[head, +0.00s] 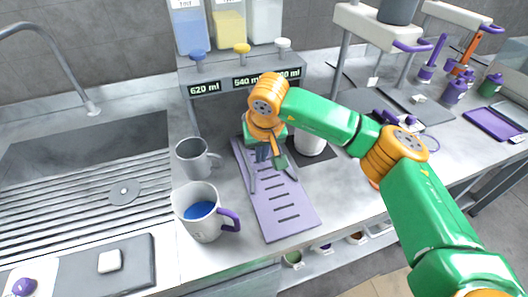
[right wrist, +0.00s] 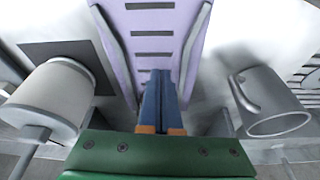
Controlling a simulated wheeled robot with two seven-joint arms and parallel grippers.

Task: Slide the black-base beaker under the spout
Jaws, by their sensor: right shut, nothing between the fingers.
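No base clearly shows black, so I cannot tell which vessel is the black-base beaker. A grey mug (head: 196,158) stands left of the lilac slotted track (head: 290,212); it also shows at the right of the right wrist view (right wrist: 268,100). A white cylindrical vessel (head: 312,145) stands right of the track by a dark square, at left in the wrist view (right wrist: 58,92). The dispenser (head: 240,88) has blue, yellow and white taps; its spouts are hard to make out. My right gripper (head: 266,153) is shut and empty over the track, between both vessels. My left gripper is out of view.
A white mug with blue liquid and purple handle (head: 203,212) stands near the front edge, left of the track. A sink (head: 90,190) lies at left. White stands and purple-handled tools (head: 455,90) fill the back right.

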